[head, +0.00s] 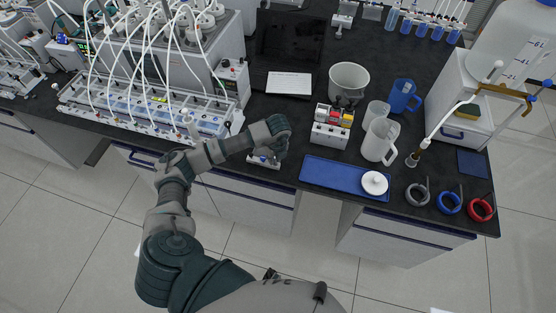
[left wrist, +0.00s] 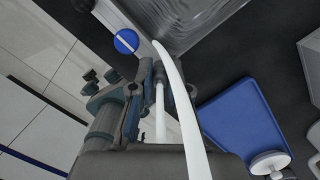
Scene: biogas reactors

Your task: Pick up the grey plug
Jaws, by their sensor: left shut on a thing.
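My left gripper (head: 272,153) is at the front edge of the black bench, just above a small white block (head: 262,163) with blue parts. In the left wrist view the fingers of the left gripper (left wrist: 150,80) are close together and shut on the grey plug. The fingers hide most of the plug, so its shape cannot be made out. A white curved tube (left wrist: 180,95) crosses the left wrist view close to the camera, in front of the gripper. My right gripper is not in view.
A blue tray (head: 330,174) with a round white lidded dish (head: 375,183) lies right of the gripper. A white rack with coloured caps (head: 331,127), a white jug (head: 380,140) and a grey pot (head: 348,80) stand behind. A tubed reactor unit (head: 150,105) fills the left.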

